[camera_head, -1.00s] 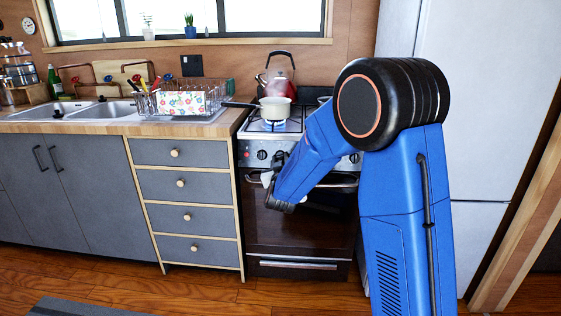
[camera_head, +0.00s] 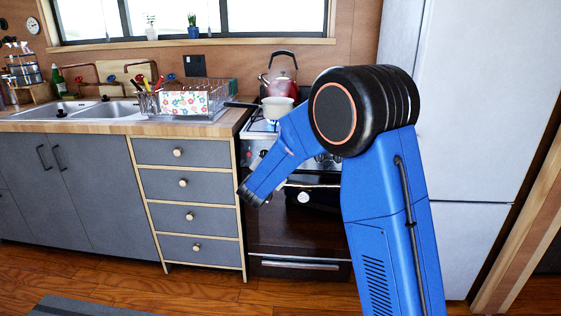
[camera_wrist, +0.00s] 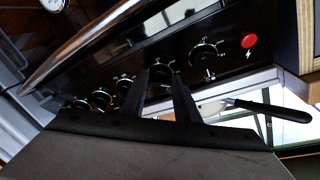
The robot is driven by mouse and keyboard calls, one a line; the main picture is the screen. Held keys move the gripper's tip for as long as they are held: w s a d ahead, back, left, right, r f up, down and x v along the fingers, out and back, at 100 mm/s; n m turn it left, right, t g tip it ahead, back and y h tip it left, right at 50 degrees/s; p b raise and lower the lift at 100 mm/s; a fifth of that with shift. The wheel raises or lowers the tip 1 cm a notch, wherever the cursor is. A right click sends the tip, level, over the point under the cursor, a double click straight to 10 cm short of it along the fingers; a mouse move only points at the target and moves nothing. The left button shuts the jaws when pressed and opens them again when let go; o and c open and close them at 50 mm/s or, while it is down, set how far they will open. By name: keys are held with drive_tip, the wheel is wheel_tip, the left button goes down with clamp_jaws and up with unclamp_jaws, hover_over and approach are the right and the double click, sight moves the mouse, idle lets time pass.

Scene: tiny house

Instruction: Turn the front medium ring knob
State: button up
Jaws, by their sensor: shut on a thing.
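The stove (camera_head: 298,245) stands between the drawers and the fridge, with its row of black knobs along the front panel. In the wrist view my gripper (camera_wrist: 161,78) has its two fingers on either side of one black knob (camera_wrist: 160,70) and is shut on it. The fingers hide part of this knob and its markings, so I cannot read its label. Another knob (camera_wrist: 203,52) with white marks is on one side, and several more knobs (camera_wrist: 101,97) are on the other. In the head view my arm hides the gripper and most of the panel.
A red button (camera_wrist: 250,41) with a lightning mark is on the panel. The oven handle bar (camera_wrist: 82,42) runs close to the knobs. A light pot (camera_head: 277,107) and a red kettle (camera_head: 281,77) stand on the stove. A black handle (camera_wrist: 270,110) shows near the gripper.

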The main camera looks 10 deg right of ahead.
drive_tip(key=m+g, duration=0.1)
drive_tip(key=m, duration=0.2)
drive_tip(key=m+g, duration=0.1)
drive_tip(key=m, duration=0.3)
drive_tip(key=m+g, duration=0.1)
drive_tip(key=m, duration=0.3)
drive_tip(key=shift+w+a+r+g, duration=0.15)
drive_tip(key=shift+w+r+g, duration=0.05)
drive_tip(key=shift+r+g, duration=0.2)
drive_tip(key=shift+m, duration=0.4)
drive_tip(key=o, duration=1)
drive_tip(key=shift+o, duration=0.2)
drive_tip(key=v, duration=1.7)
drive_tip(key=shift+a, duration=0.3)
